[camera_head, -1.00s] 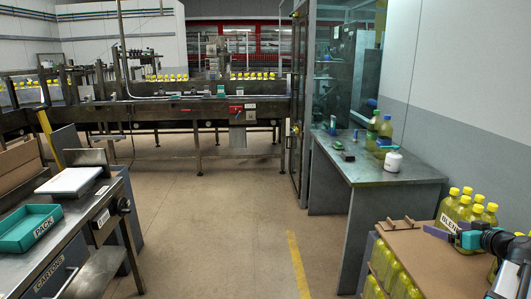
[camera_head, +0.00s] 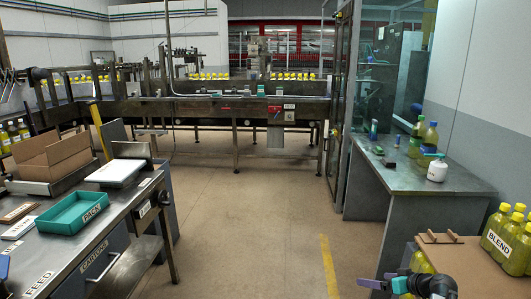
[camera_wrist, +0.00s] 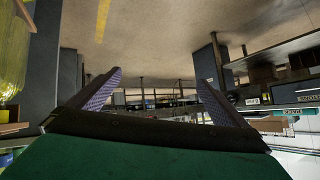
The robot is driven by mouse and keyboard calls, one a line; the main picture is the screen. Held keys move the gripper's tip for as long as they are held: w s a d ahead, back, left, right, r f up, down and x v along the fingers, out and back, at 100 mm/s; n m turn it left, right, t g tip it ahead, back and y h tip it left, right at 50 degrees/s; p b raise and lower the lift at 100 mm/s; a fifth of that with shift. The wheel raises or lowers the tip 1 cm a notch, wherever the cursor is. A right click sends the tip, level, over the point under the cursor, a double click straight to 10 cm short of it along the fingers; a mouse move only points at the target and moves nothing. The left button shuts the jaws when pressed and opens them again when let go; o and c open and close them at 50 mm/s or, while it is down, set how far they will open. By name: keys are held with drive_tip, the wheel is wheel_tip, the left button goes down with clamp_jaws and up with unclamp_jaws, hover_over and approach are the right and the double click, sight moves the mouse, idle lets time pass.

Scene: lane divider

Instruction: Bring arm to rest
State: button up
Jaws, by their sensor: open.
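My gripper (camera_head: 364,284) shows at the bottom right of the head view, low in front of the brown board, with a purple finger pointing left. It also shows in the wrist view (camera_wrist: 158,77), where its two purple fingers stand wide apart with nothing between them. Part of my arm is cut off by the bottom edge of the head view.
Yellow-capped bottles labelled BLEND (camera_head: 508,236) stand at the right on a brown board (camera_head: 455,258). A grey bench (camera_head: 420,180) stands behind. At left, a dark table holds a teal PACK tray (camera_head: 80,212) and an open carton (camera_head: 52,160). The floor (camera_head: 250,220) between is clear.

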drive_tip(key=s+a+f+n+g+y, duration=0.1)
drive_tip(key=s+a+f+g, duration=0.1)
drive_tip(key=a+f, duration=0.55)
drive_tip(key=s+a+f+g, duration=0.25)
drive_tip(key=a+f, duration=0.35)
drive_tip(key=a, duration=0.3)
drive_tip(key=s+a+f+n+g, duration=0.1)
drive_tip(key=s+a+f+g, duration=0.3)
drive_tip(key=s+a+f, duration=0.75)
drive_tip(key=s+a+f+g+h, duration=0.1)
drive_tip(key=s+f+g+h, duration=0.3)
drive_tip(key=s, duration=0.6)
drive_tip(key=s+a+f+g+y, duration=0.1)
drive_tip(key=s+a+f+g, duration=0.1)
drive_tip(key=s+f, duration=0.65)
drive_tip(key=s+d+r+m+h, duration=0.3)
drive_tip(key=s+d+m, duration=0.1)
drive_tip(key=s+d, duration=0.1)
drive_tip(key=shift+s+d+p, duration=0.3)
drive_tip(key=shift+s+d, duration=0.05)
drive_tip(key=shift+s, duration=0.1)
drive_tip(key=shift+g, duration=0.25)
